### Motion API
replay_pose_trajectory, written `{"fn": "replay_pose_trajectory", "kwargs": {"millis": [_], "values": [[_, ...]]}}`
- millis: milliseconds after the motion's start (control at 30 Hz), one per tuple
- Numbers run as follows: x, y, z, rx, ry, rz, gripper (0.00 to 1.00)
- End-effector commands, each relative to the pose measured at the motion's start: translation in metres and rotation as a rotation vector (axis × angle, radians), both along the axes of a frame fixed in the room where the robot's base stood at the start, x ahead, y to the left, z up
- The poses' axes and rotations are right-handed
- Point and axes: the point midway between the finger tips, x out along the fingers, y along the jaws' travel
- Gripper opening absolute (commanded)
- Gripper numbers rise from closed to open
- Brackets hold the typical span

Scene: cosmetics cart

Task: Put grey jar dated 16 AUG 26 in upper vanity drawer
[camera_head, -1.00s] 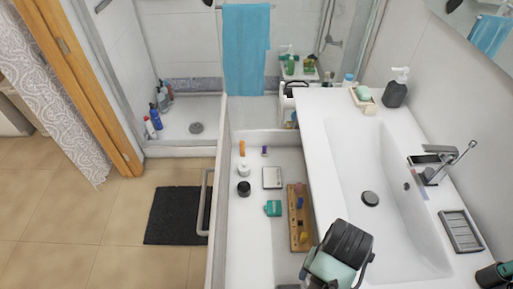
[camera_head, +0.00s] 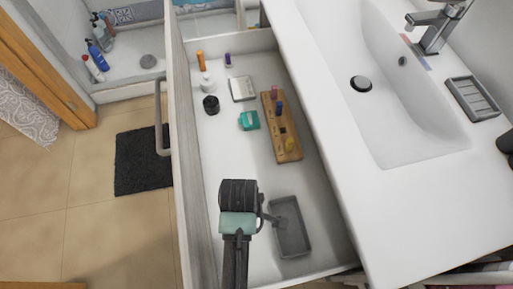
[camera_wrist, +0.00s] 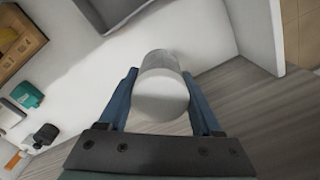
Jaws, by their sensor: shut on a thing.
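My gripper (camera_wrist: 159,76) is shut on a pale grey jar (camera_wrist: 160,97), with a blue finger on each side of it in the wrist view. No date is readable on the jar. The upper vanity drawer (camera_head: 215,155) is pulled open in the head view. The end of my arm (camera_head: 238,222) is over the front part of this drawer. The fingers and the jar are hidden there behind my wrist. In the wrist view, the white drawer floor (camera_wrist: 205,35) lies below the jar, and a gap seems to remain.
In the drawer are a grey tray (camera_head: 290,228), a wooden board with small items (camera_head: 282,128), a teal item (camera_head: 249,120), a black jar (camera_head: 211,104), a white jar (camera_head: 206,84), and an orange item (camera_head: 200,58). The sink counter (camera_head: 335,165) borders it right.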

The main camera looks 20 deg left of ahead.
Motion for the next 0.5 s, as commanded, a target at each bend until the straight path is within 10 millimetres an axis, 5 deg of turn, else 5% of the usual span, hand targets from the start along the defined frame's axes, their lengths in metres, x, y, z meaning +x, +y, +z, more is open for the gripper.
{"fn": "replay_pose_trajectory", "kwargs": {"millis": [500], "values": [[-0.003,0.002,-0.072,0.001,0.001,0.047,0.0]]}}
